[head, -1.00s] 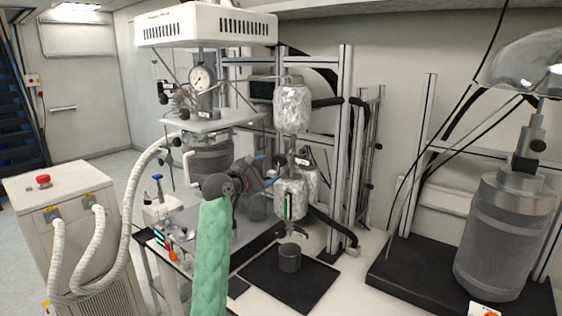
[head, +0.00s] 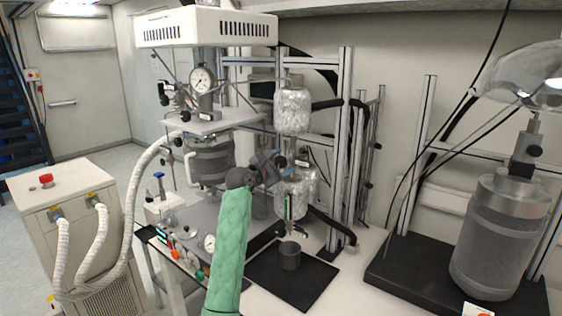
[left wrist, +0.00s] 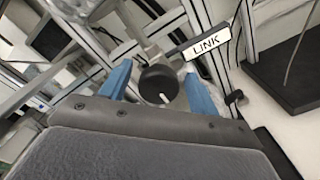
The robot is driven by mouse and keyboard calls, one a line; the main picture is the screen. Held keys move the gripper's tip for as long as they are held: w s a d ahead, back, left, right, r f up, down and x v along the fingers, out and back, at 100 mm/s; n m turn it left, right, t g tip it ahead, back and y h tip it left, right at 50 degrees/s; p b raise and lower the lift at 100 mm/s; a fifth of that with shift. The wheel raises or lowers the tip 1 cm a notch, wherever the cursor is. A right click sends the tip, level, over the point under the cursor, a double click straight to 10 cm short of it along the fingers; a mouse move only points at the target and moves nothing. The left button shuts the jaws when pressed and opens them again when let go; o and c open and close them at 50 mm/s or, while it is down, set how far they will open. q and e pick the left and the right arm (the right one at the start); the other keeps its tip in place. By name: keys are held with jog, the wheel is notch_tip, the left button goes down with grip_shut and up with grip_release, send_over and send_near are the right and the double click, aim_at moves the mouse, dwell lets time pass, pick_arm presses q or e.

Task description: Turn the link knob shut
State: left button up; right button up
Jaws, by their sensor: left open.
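The link knob (left wrist: 158,84) is a round black knob with a white mark on its face, in the middle of the left wrist view. A white "LINK" label (left wrist: 207,43) is just above and right of it. My left gripper (left wrist: 160,90) is open, with one blue finger on each side of the knob and a gap showing around it. In the head view my left gripper (head: 283,163) is between the upper foil-wrapped vessel (head: 292,110) and the lower one (head: 294,195). The knob is hidden or too small to tell there. My right gripper is not in view.
A metal cup (head: 289,256) stands on a black mat (head: 305,288) below the vessels. A reactor with a gauge (head: 201,79) is at left, and metal frame posts (head: 343,150) rise at right. A large grey cylinder (head: 497,240) stands far right on a black base.

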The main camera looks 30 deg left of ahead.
pick_arm(q)
jog(key=c, duration=1)
jog(key=shift+o, duration=0.2)
